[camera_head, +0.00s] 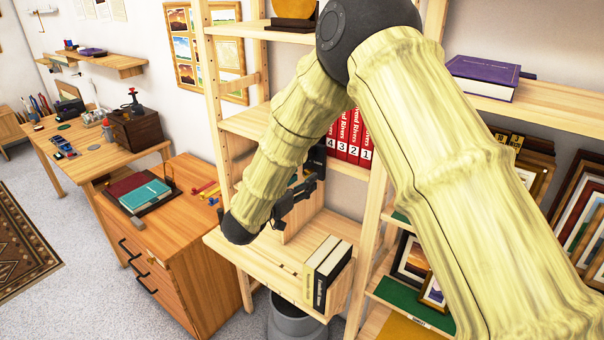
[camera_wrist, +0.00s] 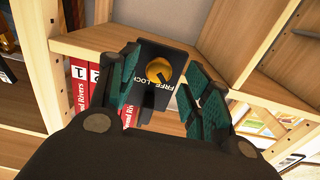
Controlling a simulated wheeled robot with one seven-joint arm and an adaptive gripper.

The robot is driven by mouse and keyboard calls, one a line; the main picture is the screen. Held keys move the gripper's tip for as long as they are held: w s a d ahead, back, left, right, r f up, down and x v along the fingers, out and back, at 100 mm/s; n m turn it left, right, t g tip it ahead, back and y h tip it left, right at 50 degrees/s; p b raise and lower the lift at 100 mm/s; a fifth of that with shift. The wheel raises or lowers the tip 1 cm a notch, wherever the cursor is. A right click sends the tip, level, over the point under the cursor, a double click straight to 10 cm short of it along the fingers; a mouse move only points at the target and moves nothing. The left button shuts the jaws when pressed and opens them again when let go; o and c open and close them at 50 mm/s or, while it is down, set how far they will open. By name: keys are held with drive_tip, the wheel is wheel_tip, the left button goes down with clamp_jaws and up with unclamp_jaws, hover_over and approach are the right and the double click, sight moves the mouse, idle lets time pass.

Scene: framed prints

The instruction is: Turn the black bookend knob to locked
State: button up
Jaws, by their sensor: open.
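The black bookend (camera_wrist: 150,50) stands upright at the wooden shelf in the wrist view. Its round gold knob (camera_wrist: 157,69) sits on the face, with white lettering beside it that reads roughly FREE and LOCK. A dark notch shows at the knob's lower right; I cannot tell which setting it marks. My gripper (camera_wrist: 161,66) is open, its teal-padded fingers on either side of the knob, with visible gaps. In the head view my gripper (camera_head: 298,198) is at the shelf unit, partly hidden by my arm; the knob cannot be made out there.
Red numbered books (camera_head: 347,140) stand beside the bookend. Black and cream books (camera_head: 327,272) stand on the lower shelf board in front. A wooden shelf upright (camera_head: 372,235) is close on the right. Framed prints (camera_head: 412,258) stand beyond it.

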drive_tip(key=shift+w+d, duration=0.4)
drive_tip(key=shift+w, duration=0.15)
drive_tip(key=shift+c, duration=0.5)
drive_tip(key=c, duration=0.9)
drive_tip(key=shift+c, duration=0.2)
